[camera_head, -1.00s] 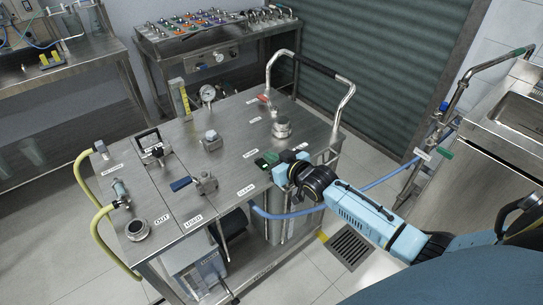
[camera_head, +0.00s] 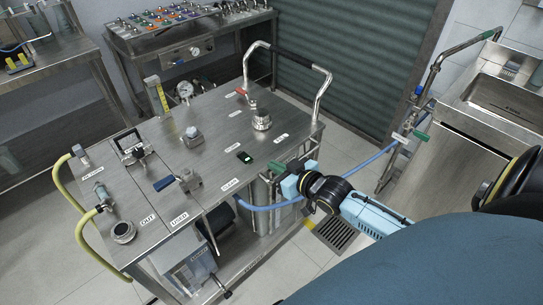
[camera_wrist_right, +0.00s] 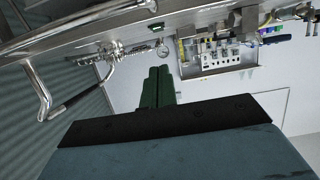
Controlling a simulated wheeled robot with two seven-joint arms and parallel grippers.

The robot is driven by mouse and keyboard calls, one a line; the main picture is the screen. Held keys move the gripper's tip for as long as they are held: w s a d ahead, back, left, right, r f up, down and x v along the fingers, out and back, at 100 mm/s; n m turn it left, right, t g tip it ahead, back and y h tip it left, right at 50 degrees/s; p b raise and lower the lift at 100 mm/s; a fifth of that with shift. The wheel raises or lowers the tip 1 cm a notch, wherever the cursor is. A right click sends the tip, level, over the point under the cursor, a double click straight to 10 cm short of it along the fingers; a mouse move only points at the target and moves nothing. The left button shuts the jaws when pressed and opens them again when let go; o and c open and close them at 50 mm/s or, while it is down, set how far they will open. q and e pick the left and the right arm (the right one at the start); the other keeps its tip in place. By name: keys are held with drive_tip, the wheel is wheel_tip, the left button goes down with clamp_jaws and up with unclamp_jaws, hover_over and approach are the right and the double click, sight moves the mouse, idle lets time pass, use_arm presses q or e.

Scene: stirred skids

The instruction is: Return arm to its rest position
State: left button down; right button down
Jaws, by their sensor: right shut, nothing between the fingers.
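My right gripper (camera_head: 282,168) is at the end of the light-blue arm at the right front edge of the steel cart (camera_head: 205,125). In the right wrist view its green fingers (camera_wrist_right: 157,88) are together with nothing between them. The finger ends are small and partly lost against the cart in the head view. My left gripper is not in view.
A blue hose (camera_head: 270,207) runs by the gripper and wrist toward the valve pipe (camera_head: 412,118) at the right. The cart's handle (camera_head: 318,95) rises behind. A steel sink unit (camera_head: 470,125) stands right. A floor drain (camera_head: 335,233) lies below.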

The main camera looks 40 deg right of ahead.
drive_tip(key=shift+f, duration=0.1)
drive_tip(key=s+f+g+h, duration=0.15)
drive_tip(key=s+f, duration=0.25)
drive_tip(key=f, duration=0.4)
drive_tip(key=s+f+g, duration=0.2)
drive_tip(key=s+f, duration=0.3)
drive_tip(key=f, duration=0.3)
drive_tip(key=s+f+g+h, duration=0.15)
drive_tip(key=s+f, duration=0.25)
drive_tip(key=f, duration=0.4)
drive_tip(key=s+a+f+g, duration=0.2)
drive_tip(key=s+f, duration=0.3)
drive_tip(key=s, duration=0.4)
drive_tip(key=s+a+f+g, duration=0.3)
drive_tip(key=s+f, duration=0.2)
drive_tip(key=s, duration=0.5)
drive_tip(key=s+a+f+n+g+y, duration=0.1)
drive_tip(key=s+f, duration=0.4)
drive_tip(key=s, duration=0.5)
drive_tip(key=shift+a+f+g, duration=0.3)
drive_tip(key=shift+a+g, duration=0.5)
drive_tip(key=shift+g, duration=0.4)
drive_tip(key=shift+w, duration=0.1)
